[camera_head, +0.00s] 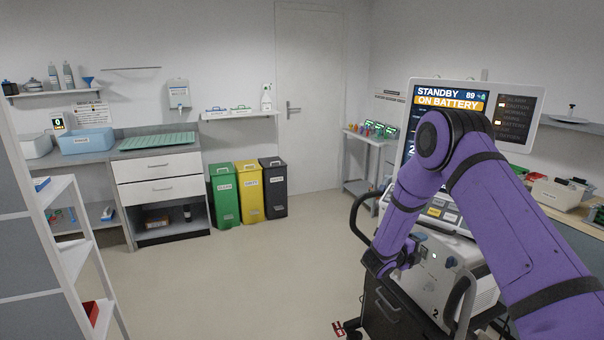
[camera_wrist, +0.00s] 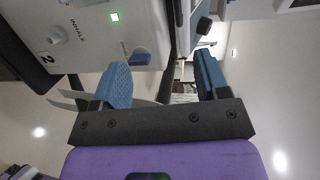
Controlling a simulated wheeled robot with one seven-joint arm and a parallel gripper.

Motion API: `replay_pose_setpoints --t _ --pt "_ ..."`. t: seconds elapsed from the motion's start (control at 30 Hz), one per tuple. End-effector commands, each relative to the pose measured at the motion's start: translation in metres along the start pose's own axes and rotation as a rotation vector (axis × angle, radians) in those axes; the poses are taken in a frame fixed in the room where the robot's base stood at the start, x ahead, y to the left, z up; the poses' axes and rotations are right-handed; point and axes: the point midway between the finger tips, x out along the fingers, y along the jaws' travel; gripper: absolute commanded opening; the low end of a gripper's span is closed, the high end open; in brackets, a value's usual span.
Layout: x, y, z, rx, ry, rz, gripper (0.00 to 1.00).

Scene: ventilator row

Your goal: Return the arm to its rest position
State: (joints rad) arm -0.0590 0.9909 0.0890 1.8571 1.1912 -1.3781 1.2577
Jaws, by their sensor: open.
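My purple arm (camera_head: 500,215) reaches in from the lower right in the head view, bends at a dark elbow joint and drops in front of the ventilator (camera_head: 430,275). In the wrist view my gripper (camera_wrist: 162,75) is open, its two blue fingers apart with nothing held between them. The blue part is close to the fingers; whether anything touches cannot be told.
The ventilator's screen (camera_head: 450,110) reads "STANDBY ON BATTERY". A bench (camera_head: 570,215) stands at the right. Green (camera_head: 224,195), yellow (camera_head: 250,192) and black (camera_head: 273,187) bins stand by the back wall. A white shelf rack (camera_head: 60,240) is at left. The middle floor is clear.

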Motion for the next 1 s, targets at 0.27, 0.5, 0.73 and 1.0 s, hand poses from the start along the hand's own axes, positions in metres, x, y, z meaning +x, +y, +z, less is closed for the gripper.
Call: replay_pose_setpoints --t 0.27,0.5,0.73,1.0 --pt "-0.021 -0.097 0.032 -0.104 -0.272 0.126 0.68" --pt "-0.057 -0.172 0.038 -0.253 -0.517 0.18 0.68" --pt "-0.104 -0.234 0.023 -0.436 -0.743 0.188 0.68" --pt "-0.165 -0.289 -0.02 -0.695 -0.982 0.154 0.68"
